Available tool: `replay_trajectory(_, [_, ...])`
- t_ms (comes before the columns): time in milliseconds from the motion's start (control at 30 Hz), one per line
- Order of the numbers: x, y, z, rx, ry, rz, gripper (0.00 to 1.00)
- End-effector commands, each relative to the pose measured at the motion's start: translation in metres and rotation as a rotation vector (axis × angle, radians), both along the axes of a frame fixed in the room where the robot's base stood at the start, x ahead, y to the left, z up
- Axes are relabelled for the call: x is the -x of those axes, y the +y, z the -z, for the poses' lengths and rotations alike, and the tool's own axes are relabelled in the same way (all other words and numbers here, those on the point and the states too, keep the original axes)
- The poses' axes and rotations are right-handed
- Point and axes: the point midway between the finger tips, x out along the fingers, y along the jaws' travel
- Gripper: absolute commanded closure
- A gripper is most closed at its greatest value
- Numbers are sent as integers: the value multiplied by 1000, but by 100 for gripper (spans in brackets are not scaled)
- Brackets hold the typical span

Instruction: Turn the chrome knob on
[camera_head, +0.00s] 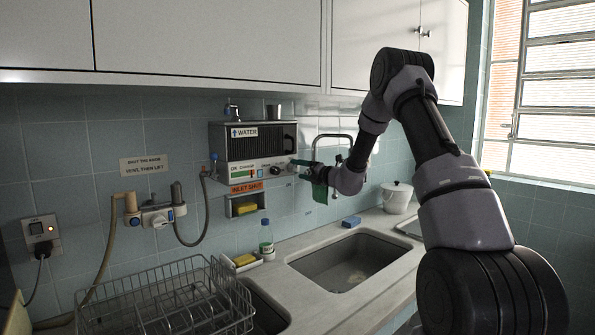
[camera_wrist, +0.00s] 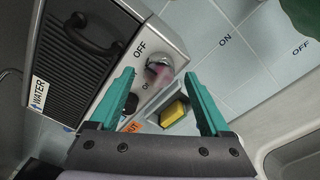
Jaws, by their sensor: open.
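The chrome knob (camera_wrist: 158,67) is a round shiny knob with a pinkish-red patch at the end of the water heater's front panel, in the wrist view. "OFF" is printed on the panel near it on one side and "ON" on the other. My gripper (camera_wrist: 159,76) is open, with its teal fingertips on either side of the knob in the picture; I cannot tell whether they touch it. In the head view my gripper (camera_head: 306,170) is at the heater's right end, and the knob is too small and covered to make out.
The heater (camera_head: 253,143) hangs on the tiled wall, with a black knob (camera_wrist: 130,104) beside the chrome one. Below it is a small shelf with a yellow sponge (camera_wrist: 173,112). A bottle (camera_head: 266,236), sink (camera_head: 348,262) and dish rack (camera_head: 165,300) are lower down.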

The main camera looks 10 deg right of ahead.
Motion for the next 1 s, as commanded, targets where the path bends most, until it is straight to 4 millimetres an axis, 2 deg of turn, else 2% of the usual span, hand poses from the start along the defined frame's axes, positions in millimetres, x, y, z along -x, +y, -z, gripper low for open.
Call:
replay_trajectory(200, [-14,10,0,0,0,-1,19])
replay_trajectory(467, [-15,10,0,0,0,0,19])
replay_trajectory(500, [-15,10,0,1,-1,0,27])
replay_trajectory(567, [-15,10,0,1,-1,0,50])
replay_trajectory(600, [-15,10,0,1,-1,0,65])
replay_trajectory(700, [-15,10,0,1,-1,0,100])
replay_trajectory(1000, [-15,10,0,30,-16,-1,100])
